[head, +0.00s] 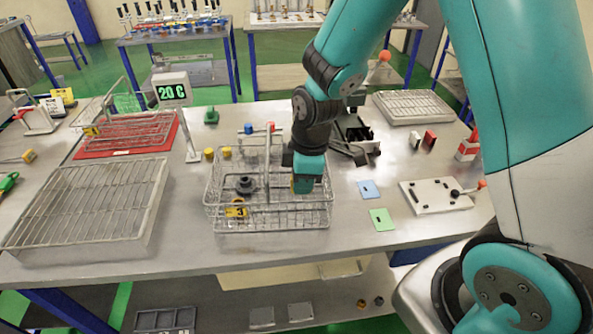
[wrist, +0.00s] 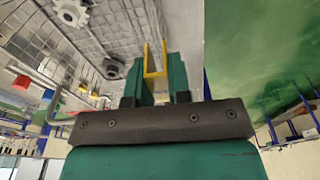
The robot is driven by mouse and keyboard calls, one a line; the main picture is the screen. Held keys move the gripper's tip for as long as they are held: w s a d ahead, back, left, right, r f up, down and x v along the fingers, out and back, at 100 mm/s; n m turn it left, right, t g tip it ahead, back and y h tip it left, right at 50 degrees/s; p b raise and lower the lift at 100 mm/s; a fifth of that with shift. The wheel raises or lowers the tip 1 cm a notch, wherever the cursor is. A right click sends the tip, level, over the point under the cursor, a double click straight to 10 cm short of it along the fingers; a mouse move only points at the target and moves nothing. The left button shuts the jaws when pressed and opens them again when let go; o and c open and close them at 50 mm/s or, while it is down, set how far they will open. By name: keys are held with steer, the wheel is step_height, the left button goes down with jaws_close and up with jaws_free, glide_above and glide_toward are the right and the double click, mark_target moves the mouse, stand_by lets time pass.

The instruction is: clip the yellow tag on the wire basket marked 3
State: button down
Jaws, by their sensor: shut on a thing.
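My gripper (head: 308,175) is low over the right side of the wire basket (head: 270,222) in the middle of the bench. It is shut on the yellow tag (wrist: 155,60), a U-shaped piece that sticks out between the green fingertips (wrist: 155,78) in the wrist view. In the head view the tag is mostly hidden by my gripper. A yellow plate (head: 236,211) with a dark mark is on the basket's front left; I cannot read the mark surely. A dark gear-like part (head: 245,184) lies in the basket. I cannot tell whether the tag touches the wire.
An empty wire rack (head: 90,205) stands at the left. Another basket (head: 125,128) sits on a red mat (head: 115,152). A "20 C" display post (head: 172,93) stands behind. Blue (head: 369,190) and green (head: 382,219) cards and a clamp board (head: 436,196) lie to the right.

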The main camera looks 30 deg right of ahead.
mark_target(303, 201)
stand_by(0.3)
steer(key=shift+d+f, duration=0.1)
steer(key=shift+f+b, duration=2.45)
steer(key=shift+f, duration=0.65)
steer(key=shift+f, duration=0.35)
steer(key=c, duration=0.6)
jaws_free()
steer(key=shift+o, duration=0.2)
steer(key=shift+r, duration=0.15)
